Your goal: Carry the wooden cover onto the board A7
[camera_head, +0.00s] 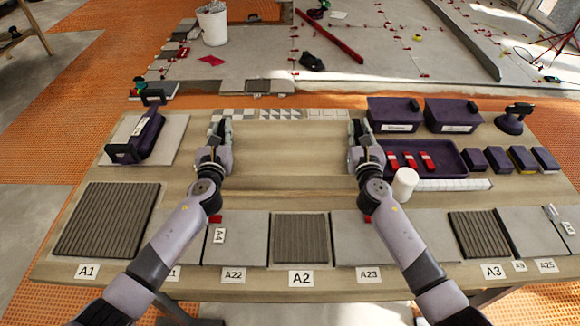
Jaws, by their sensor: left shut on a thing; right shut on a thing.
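The wooden cover (292,152) is a wide, light-brown piece, close in colour to the table, at the middle back of the table. My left gripper (221,132) is shut on its left end and my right gripper (359,132) is shut on its right end. I cannot tell whether the cover touches the table. No label reading A7 is legible, so I cannot pick out board A7. Labels A1 (87,271), A22 (233,274), A2 (301,279), A23 (368,274) and A3 (493,271) stand along the front edge.
Ribbed grey boards (301,239) and plain grey tiles line the table's front. A purple tool (140,137) lies at the left. A purple tray (447,158) with red pieces, a white cylinder (404,184) and purple boxes (394,113) stand close to my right gripper.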

